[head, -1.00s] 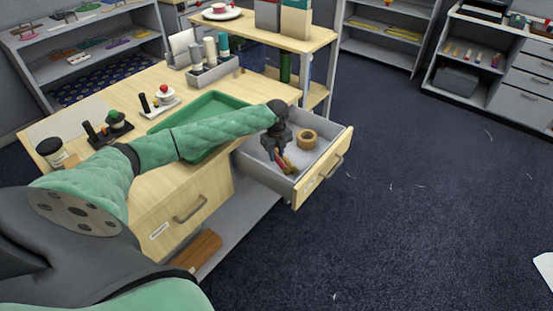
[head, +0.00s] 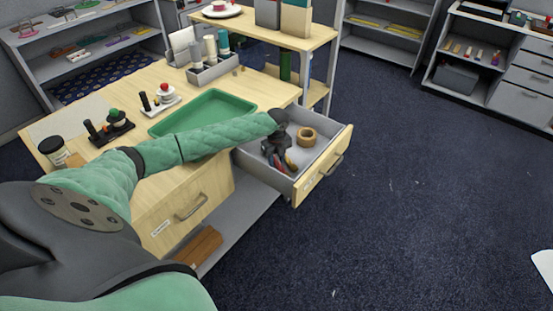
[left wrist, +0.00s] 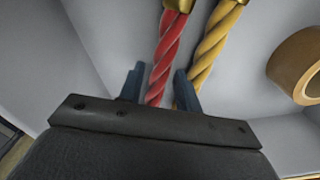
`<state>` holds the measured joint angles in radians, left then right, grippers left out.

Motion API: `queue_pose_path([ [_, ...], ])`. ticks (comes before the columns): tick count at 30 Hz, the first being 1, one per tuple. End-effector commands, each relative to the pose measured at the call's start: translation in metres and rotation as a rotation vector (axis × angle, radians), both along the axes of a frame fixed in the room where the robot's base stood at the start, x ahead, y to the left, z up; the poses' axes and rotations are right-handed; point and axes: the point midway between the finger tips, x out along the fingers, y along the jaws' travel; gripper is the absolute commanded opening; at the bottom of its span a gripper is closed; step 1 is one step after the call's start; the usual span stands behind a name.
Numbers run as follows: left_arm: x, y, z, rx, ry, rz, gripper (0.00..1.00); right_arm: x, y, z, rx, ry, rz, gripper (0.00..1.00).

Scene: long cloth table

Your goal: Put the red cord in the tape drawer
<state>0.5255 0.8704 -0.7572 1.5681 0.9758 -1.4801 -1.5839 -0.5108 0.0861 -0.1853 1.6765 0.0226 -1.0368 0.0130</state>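The drawer (head: 323,176) is pulled out of the desk. My left gripper (head: 283,160) is inside it, low near the floor. In the left wrist view the red cord (left wrist: 168,45), twisted with a brass-coloured end, passes between my left fingertips (left wrist: 159,75). Narrow gaps show between the cord and the fingers, so the gripper looks open around it. A yellow cord (left wrist: 214,45) lies beside the red one, just past the right finger. A brown tape roll (head: 307,137) stands in the drawer, and it also shows in the left wrist view (left wrist: 300,66). My right gripper is not in view.
The desktop holds a green tray (head: 190,112), stamps (head: 110,124) and a grey organiser (head: 213,70) with several tubes. A closed drawer (head: 185,212) is to the left of the open one. Shelves stand behind.

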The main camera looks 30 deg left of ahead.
Motion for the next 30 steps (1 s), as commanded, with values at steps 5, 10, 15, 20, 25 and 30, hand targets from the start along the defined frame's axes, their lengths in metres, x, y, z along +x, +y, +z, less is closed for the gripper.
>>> queue_pose_path([
  [5,0.0,0.0,0.002,0.0,-0.001,0.0,0.34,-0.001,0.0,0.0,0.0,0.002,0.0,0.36],
  [10,0.001,0.001,0.018,0.0,-0.002,0.0,0.34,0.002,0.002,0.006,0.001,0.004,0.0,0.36],
  [15,0.001,0.001,0.049,0.0,-0.004,0.0,0.34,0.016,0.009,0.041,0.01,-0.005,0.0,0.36],
  [20,0.001,0.0,0.08,0.0,-0.003,0.0,0.34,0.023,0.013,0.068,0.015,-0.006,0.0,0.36],
  [25,0.001,0.0,0.106,0.0,-0.001,0.0,0.34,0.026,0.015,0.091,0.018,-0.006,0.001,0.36],
  [30,0.0,0.0,0.119,-0.001,0.0,0.0,0.34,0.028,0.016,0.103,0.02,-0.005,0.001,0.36],
])
